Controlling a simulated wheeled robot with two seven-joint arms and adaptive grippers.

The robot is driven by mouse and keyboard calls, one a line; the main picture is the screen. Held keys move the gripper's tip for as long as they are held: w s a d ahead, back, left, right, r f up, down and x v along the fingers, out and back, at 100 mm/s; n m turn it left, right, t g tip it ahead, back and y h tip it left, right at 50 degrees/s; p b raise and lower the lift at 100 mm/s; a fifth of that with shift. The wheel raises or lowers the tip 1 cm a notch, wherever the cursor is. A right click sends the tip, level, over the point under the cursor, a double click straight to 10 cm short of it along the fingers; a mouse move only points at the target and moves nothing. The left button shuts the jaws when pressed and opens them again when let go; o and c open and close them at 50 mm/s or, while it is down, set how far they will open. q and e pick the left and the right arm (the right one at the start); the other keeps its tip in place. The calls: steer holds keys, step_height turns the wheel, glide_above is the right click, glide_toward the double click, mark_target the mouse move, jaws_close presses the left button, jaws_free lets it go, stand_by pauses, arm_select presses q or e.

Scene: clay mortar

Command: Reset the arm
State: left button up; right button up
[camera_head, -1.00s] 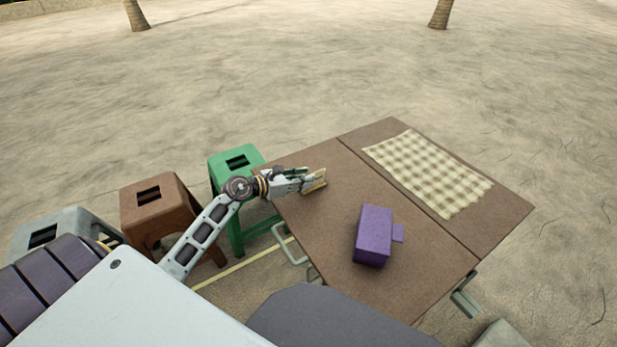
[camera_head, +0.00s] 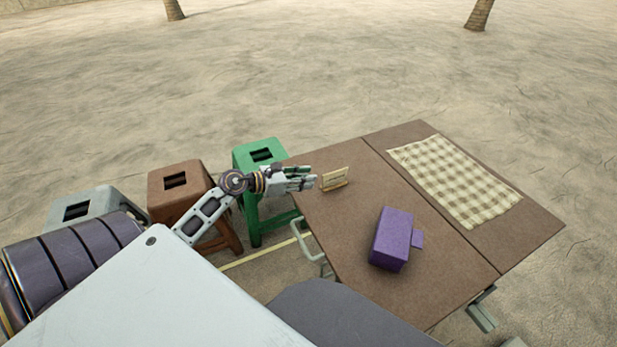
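My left gripper (camera_head: 312,182) is over the left edge of the brown folding table (camera_head: 345,245). Its fingers point right and look spread, with nothing between them. A small tan wooden piece (camera_head: 335,179), like a little sign or stand, stands upright on the table just right of the fingertips, with a small gap between. My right gripper is not in view.
A checkered cloth (camera_head: 455,180) lies flat on the table's far right half. A green stool (camera_head: 260,155), a brown stool (camera_head: 178,180) and a grey stool (camera_head: 80,208) stand left of the table.

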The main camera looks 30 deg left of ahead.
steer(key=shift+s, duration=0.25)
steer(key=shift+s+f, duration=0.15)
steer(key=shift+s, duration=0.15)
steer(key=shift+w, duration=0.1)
